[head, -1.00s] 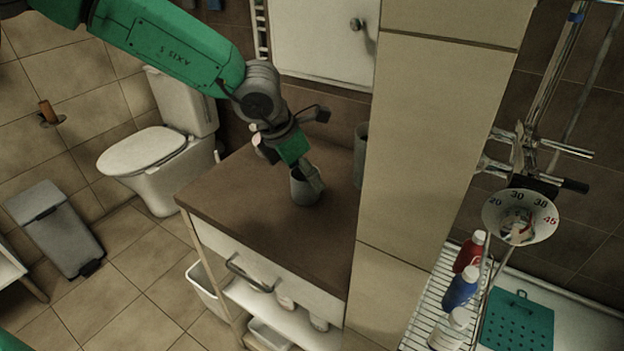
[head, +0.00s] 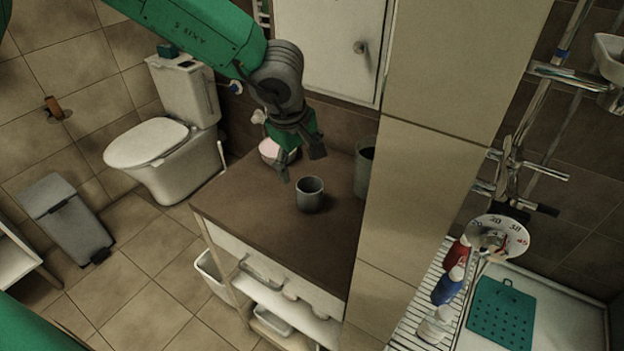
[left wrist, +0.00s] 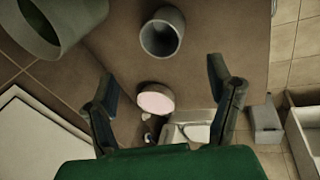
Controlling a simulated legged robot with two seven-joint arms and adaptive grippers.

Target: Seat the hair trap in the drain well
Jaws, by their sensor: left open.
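I cannot make out a hair trap or a drain well for certain in either view. A small grey cup (head: 310,195) stands upright on the brown counter (head: 255,205); the left wrist view also shows the cup (left wrist: 161,36), hollow and seemingly empty. My left gripper (head: 300,166) is open and empty, above the counter just behind the cup and apart from it. In the left wrist view its fingers (left wrist: 160,72) are spread wide with nothing between them. My right gripper is not in view.
A round pinkish-topped item (head: 271,149) sits behind the gripper. A taller grey container (head: 364,172) stands against the tiled pillar (head: 440,130). A toilet (head: 150,145) and bin (head: 68,218) are left. Bottles (head: 448,288) and a teal mat (head: 501,312) are right.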

